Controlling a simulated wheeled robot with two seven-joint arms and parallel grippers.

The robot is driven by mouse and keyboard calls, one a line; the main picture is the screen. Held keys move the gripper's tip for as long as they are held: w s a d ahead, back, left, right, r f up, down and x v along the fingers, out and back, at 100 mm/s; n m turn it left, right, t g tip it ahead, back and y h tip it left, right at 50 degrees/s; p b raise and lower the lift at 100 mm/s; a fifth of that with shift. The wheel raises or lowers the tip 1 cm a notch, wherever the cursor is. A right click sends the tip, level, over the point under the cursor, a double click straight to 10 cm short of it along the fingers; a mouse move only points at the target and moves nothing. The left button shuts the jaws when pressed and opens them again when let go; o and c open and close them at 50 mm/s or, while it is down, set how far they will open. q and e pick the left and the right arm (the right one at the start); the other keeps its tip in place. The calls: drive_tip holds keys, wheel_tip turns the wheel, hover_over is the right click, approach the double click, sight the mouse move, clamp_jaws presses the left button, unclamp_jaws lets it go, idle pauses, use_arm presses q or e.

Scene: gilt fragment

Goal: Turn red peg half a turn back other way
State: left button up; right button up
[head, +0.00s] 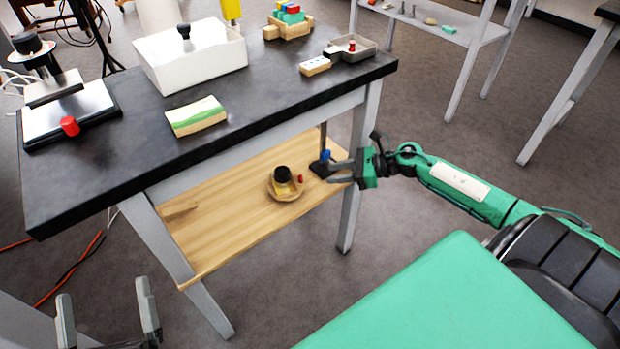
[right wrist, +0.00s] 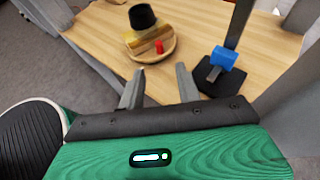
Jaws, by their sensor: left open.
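A small red peg (head: 300,178) stands at the right side of a round wooden dish (head: 271,193) on the lower wooden shelf. The dish also holds a black-topped yellow piece (head: 283,177). The right wrist view shows the red peg (right wrist: 159,47) on the near part of the dish (right wrist: 172,47). My right gripper (head: 340,171) is at the shelf's right end, to the right of the peg and apart from it. Its fingers (right wrist: 158,86) are spread with nothing between them. My left gripper (head: 107,312) is open and empty at the lower left, away from the shelf.
A dark stand with a blue block (right wrist: 222,58) is close beside my right gripper. A grey table leg (head: 350,215) is near it too. The black tabletop (head: 270,110) overhangs the shelf. Other red parts show on top: a red knob (head: 69,125) and a red piece (head: 351,45).

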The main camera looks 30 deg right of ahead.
drive_tip(key=x, duration=0.8)
drive_tip(key=shift+a+b, duration=0.15)
drive_tip(key=shift+b, duration=0.25)
use_arm(q)
drive_tip(key=r+t, duration=0.1)
drive_tip(key=a+r+t, duration=0.1)
drive_tip(key=s+r+t, duration=0.1)
drive_tip(key=r, duration=0.1)
drive_tip(key=shift+s+a, duration=0.1)
drive_tip(key=shift+a, duration=0.15)
use_arm(e)
clamp_jaws()
